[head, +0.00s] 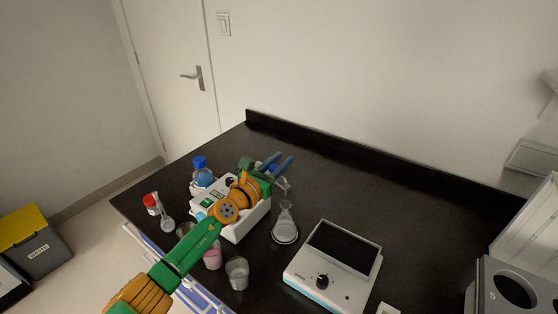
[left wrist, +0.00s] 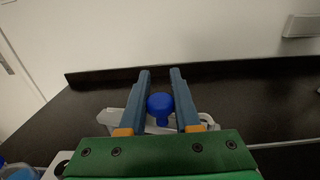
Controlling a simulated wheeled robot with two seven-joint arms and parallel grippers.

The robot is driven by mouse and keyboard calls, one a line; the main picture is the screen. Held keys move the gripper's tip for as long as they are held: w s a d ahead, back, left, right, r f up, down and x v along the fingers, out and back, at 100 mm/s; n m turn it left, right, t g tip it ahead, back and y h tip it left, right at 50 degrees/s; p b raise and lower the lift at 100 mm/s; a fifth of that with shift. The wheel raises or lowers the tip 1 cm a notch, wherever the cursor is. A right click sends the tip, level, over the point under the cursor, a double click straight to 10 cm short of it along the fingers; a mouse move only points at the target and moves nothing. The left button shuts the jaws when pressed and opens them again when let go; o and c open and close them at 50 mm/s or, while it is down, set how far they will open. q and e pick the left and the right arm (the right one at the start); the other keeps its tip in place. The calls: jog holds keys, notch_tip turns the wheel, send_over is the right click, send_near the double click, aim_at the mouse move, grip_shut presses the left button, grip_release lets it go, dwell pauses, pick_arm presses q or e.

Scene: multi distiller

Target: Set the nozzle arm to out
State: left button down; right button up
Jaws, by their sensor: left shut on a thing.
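The white multi distiller (head: 245,224) stands on the black bench, partly hidden under my left arm. My left gripper (head: 279,162) is over its far right side. In the left wrist view my left gripper (left wrist: 162,76) has its two blue fingers on either side of a round blue knob (left wrist: 160,106), shut on it. The pale nozzle arm (left wrist: 117,115) shows below and beside the fingers; its curved end is to the right. In the head view a bit of the nozzle arm (head: 284,184) shows just right of the gripper. My right gripper is out of view.
A conical flask (head: 285,228) stands right of the distiller, with a white hotplate-like device (head: 332,268) beyond it. A glass beaker (head: 237,274), a pink-filled beaker (head: 212,257), a blue-capped bottle (head: 201,172) and a red-capped bottle (head: 151,203) are nearby. The back of the bench is clear.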

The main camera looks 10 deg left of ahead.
aim_at(271, 170)
pick_arm(q)
jog(key=shift+r, duration=0.1)
jog(key=c, duration=0.6)
grip_release()
jog(key=p+v, duration=0.4)
jog(key=v, duration=0.2)
jog(key=shift+s+a+p, duration=0.15)
jog(key=shift+s+p, duration=0.15)
jog(key=shift+p, duration=0.05)
jog(key=shift+s+a, duration=0.1)
jog(key=shift+s, duration=0.2)
jog(key=shift+w, duration=0.1)
jog(key=shift+w, duration=0.1)
